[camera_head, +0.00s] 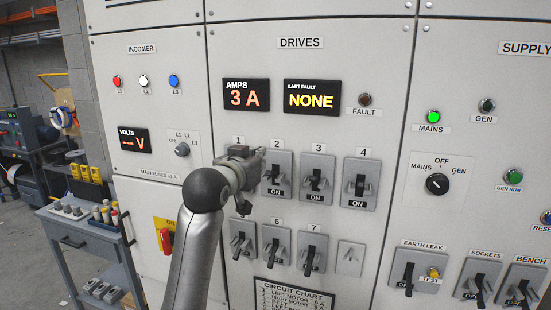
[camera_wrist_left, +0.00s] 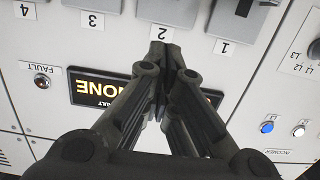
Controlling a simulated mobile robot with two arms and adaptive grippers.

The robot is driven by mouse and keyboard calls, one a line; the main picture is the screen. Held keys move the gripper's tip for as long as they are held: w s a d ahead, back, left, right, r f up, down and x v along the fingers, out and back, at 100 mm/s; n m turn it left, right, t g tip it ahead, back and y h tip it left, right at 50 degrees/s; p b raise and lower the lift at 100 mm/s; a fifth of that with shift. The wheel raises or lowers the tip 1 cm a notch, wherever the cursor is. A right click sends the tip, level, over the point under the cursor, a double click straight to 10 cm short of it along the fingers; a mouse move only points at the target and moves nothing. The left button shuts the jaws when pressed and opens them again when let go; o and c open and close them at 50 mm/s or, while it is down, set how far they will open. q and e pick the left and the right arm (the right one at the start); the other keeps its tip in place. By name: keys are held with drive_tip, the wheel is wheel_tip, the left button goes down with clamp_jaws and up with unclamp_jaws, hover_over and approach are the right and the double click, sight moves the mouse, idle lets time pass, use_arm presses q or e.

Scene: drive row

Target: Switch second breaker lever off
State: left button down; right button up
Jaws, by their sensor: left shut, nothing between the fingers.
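The second breaker (camera_head: 277,175) is in the top row of the DRIVES panel, under the number 2. Its dark lever (camera_head: 274,171) appears raised, with an ON label showing below it. My left gripper (camera_head: 262,153) is at the upper left of this breaker, partly covering breaker 1. In the left wrist view, which is upside down, its fingers (camera_wrist_left: 160,48) are shut and empty, with tips over the panel by the number 2. The second breaker's plate (camera_wrist_left: 172,10) is just beyond them, its lever out of that view. I cannot tell whether the tips touch the panel.
Breaker 3 (camera_head: 316,178) and breaker 4 (camera_head: 361,184) stand to the right, also showing ON. A lower row with breaker 6 (camera_head: 276,244) and breaker 7 (camera_head: 312,253) sits below. The AMPS display (camera_head: 246,97) reads 3 A; the fault display (camera_head: 312,98) reads NONE.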

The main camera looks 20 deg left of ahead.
use_arm(q)
drive_tip(key=shift+s+a+r, duration=0.15)
drive_tip(key=shift+r, duration=0.4)
drive_tip(key=p, duration=0.5)
hover_over(272, 174)
drive_tip(key=w, duration=0.1)
drive_tip(key=shift+a+f, duration=0.3)
drive_tip(key=shift+f, duration=0.1)
drive_tip(key=shift+s+f+p, duration=0.25)
drive_tip(key=shift+f+p, duration=0.1)
drive_tip(key=shift+f, duration=0.25)
drive_tip(key=shift+s+f+p, duration=0.25)
drive_tip(key=shift+f+p, duration=0.1)
drive_tip(key=shift+f, duration=0.2)
drive_tip(key=shift+s+f+p, duration=0.35)
drive_tip(key=shift+s+f, duration=0.1)
drive_tip(key=shift+f, duration=0.35)
